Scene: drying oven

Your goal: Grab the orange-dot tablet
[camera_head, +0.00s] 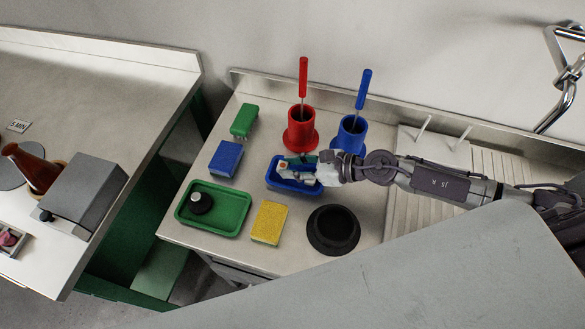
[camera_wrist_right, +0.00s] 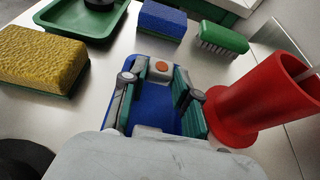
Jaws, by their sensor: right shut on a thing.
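The orange-dot tablet (camera_wrist_right: 160,68) is a small white block with an orange dot on top. It sits between the fingertips of my right gripper, over the blue tray (camera_wrist_right: 150,104), and shows small in the head view (camera_head: 283,166). My right gripper (camera_head: 290,166) reaches in from the right over the blue tray (camera_head: 296,188). It is shut on the tablet, with its green-padded fingers on either side in the wrist view (camera_wrist_right: 158,80). Whether the tablet touches the tray floor is hard to tell. My left gripper is not in view.
Red (camera_head: 300,130) and blue (camera_head: 350,135) holders with brushes stand behind the tray. A green tray (camera_head: 232,222) holding a black round object, a yellow sponge (camera_head: 269,222), a blue sponge (camera_head: 226,158), a green brush (camera_head: 244,120) and a black bowl (camera_head: 333,230) surround it.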

